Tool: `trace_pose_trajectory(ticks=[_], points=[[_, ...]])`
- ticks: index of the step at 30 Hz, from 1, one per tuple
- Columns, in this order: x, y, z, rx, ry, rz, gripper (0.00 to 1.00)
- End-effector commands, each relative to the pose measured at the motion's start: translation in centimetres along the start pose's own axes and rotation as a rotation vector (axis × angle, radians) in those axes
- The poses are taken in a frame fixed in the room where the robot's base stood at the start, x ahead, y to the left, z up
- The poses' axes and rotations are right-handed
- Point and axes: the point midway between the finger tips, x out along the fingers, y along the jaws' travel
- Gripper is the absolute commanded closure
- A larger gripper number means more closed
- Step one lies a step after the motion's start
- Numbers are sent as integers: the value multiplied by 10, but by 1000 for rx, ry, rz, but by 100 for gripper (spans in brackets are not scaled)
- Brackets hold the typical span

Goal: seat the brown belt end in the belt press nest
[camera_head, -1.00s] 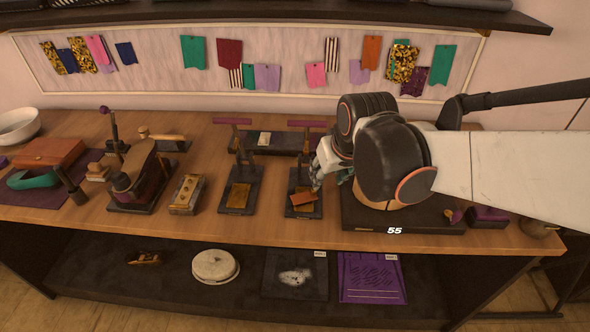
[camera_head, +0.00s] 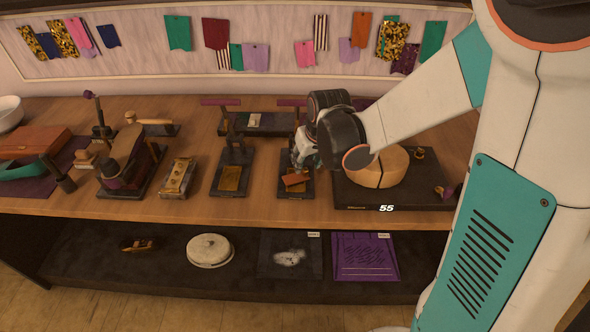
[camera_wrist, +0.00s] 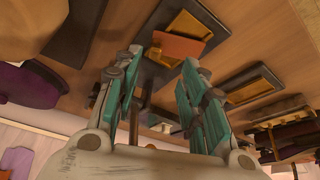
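The brown belt end (camera_head: 295,180) is a small orange-brown piece at the right-hand press. It lies skewed across the brass-coloured nest (camera_head: 298,189) on the press's dark base, not square with it. In the wrist view the belt end (camera_wrist: 177,47) overlaps part of the nest (camera_wrist: 190,24), whose rest shows beyond it. My gripper (camera_head: 299,164) is just behind the belt end. In the wrist view my gripper's teal-padded fingers (camera_wrist: 163,58) are apart, with nothing clamped between them. I cannot tell whether a fingertip touches the belt end.
A similar press (camera_head: 231,178) stands to the left, with a brass block (camera_head: 177,178) beyond it. A round wooden block (camera_head: 380,170) sits on a dark board close to the right. A press post (camera_wrist: 146,90) shows between my fingers. Bare bench lies in front of the presses.

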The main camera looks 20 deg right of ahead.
Motion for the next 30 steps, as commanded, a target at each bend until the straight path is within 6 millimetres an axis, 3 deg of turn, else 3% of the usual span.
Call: trace_pose_trajectory(ticks=[8,18,25,30], points=[[16,2,0,1,0,0,62],[59,8,-2,0,0,0,62],[59,8,-2,0,0,0,62],[59,8,-2,0,0,0,98]])
